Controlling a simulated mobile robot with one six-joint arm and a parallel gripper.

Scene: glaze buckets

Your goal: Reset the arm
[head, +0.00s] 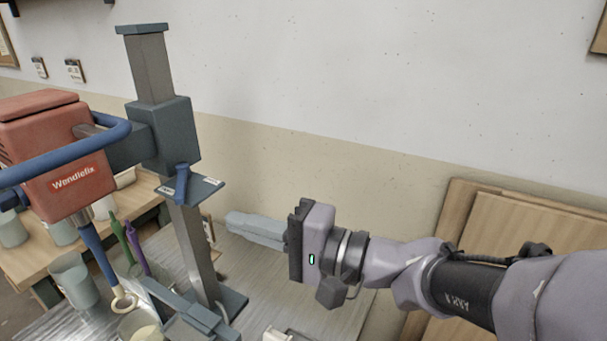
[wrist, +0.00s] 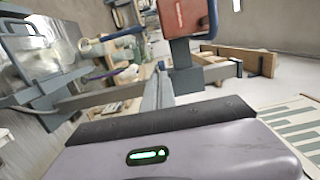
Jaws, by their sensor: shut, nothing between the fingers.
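My gripper (head: 230,221) reaches in from the right in the head view, above the metal-topped table. Its pale grey-blue fingers point left toward the mixer stand and lie together, shut with nothing between them. The lilac gripper body and its dark front plate show clearly behind the fingers. In the wrist view the same body and dark plate fill the lower part.
A red mixer head (head: 66,193) with a blue loop handle hangs on a grey stand (head: 152,75) left of my gripper. Cups stand below it on the left. Wooden boards (head: 540,240) lean on the wall at right. Space above the table between stand and gripper is clear.

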